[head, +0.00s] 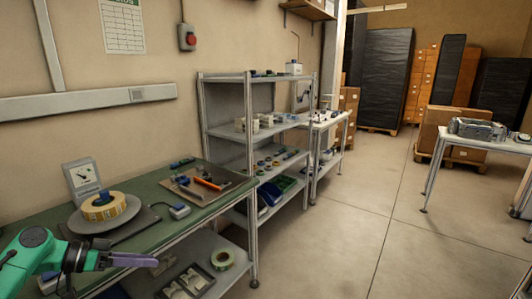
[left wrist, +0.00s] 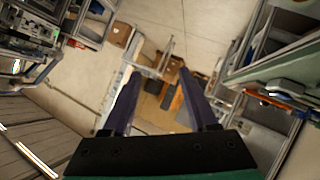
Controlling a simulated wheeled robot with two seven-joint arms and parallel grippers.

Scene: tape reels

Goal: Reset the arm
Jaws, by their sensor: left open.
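My left gripper (head: 134,259) comes in from the lower left of the head view, in front of the green-topped bench (head: 142,208). Its purple fingers stand apart with nothing between them in the left wrist view (left wrist: 156,100). A yellow and white tape reel (head: 104,207) lies on the round plate of a dial scale (head: 84,178) on the bench. The gripper is apart from the reel, nearer to me and to its right in the picture. My right gripper does not show.
A tray with tools (head: 185,190) lies at the bench's far end. Another reel (head: 222,259) sits on the lower shelf. A grey metal shelf unit (head: 249,110) stands beyond the bench. Open floor (head: 330,240) lies to the right, with another table (head: 447,133) at the far right.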

